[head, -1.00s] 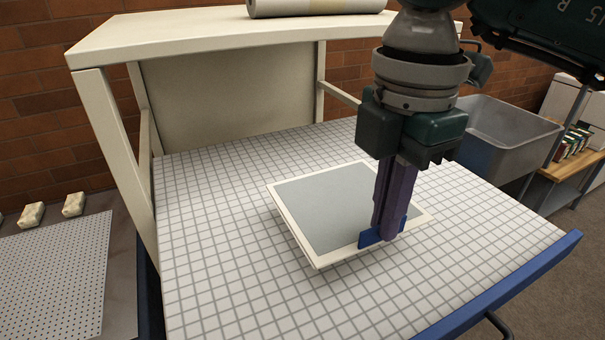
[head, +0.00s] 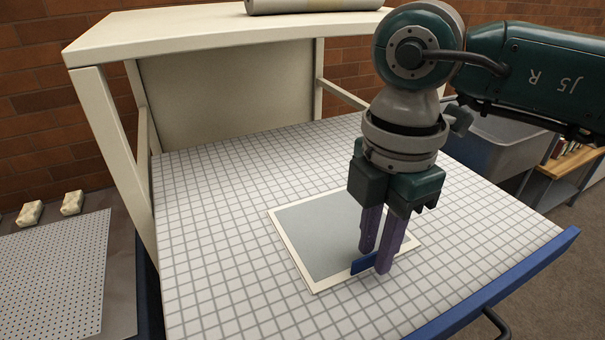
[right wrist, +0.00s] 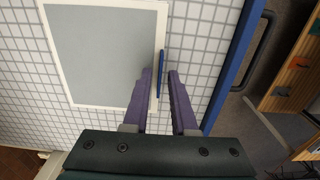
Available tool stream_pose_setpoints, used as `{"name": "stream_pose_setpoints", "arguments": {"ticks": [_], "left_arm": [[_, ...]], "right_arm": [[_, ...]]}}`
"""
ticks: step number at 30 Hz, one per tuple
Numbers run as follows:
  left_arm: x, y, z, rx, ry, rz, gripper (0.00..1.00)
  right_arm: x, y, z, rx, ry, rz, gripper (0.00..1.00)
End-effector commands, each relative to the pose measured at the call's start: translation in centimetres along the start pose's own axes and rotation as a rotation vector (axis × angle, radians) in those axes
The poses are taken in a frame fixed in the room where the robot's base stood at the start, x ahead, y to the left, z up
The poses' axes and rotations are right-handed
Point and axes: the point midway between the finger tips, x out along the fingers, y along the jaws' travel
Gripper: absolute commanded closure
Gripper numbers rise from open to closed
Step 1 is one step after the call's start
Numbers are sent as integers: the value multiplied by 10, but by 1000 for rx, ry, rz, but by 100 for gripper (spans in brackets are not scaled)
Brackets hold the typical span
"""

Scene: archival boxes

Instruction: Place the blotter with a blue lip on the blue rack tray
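The blotter is a grey sheet with a cream border (head: 318,235) and a blue lip (head: 361,263) on its near right edge. It lies flat on the white gridded surface of the rack tray (head: 225,270), which has a blue front edge (head: 500,290). The blotter also shows in the right wrist view (right wrist: 100,50), with its lip (right wrist: 161,70). My right gripper (head: 375,261) is open, its purple fingers apart on either side of the lip, low over the tray. Contact between fingers and lip cannot be told. My left gripper is out of view.
A cream frame (head: 110,130) with a top shelf stands behind the tray, with a roll (head: 310,5) on it. A grey bin (head: 490,145) is at right. The tray around the blotter is clear.

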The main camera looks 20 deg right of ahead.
Motion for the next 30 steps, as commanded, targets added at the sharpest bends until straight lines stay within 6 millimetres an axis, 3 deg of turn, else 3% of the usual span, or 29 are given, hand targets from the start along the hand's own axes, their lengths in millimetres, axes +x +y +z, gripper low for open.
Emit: {"name": "stream_pose_setpoints", "arguments": {"ticks": [8,13,24,30], "left_arm": [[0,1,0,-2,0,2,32],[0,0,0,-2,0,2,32],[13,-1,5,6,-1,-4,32],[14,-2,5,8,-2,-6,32]], "right_arm": [[0,0,0,0,0,0,66],[-11,1,0,1,0,3,66],[-90,2,0,0,0,7,66],[-118,1,0,1,-1,2,66]]}}
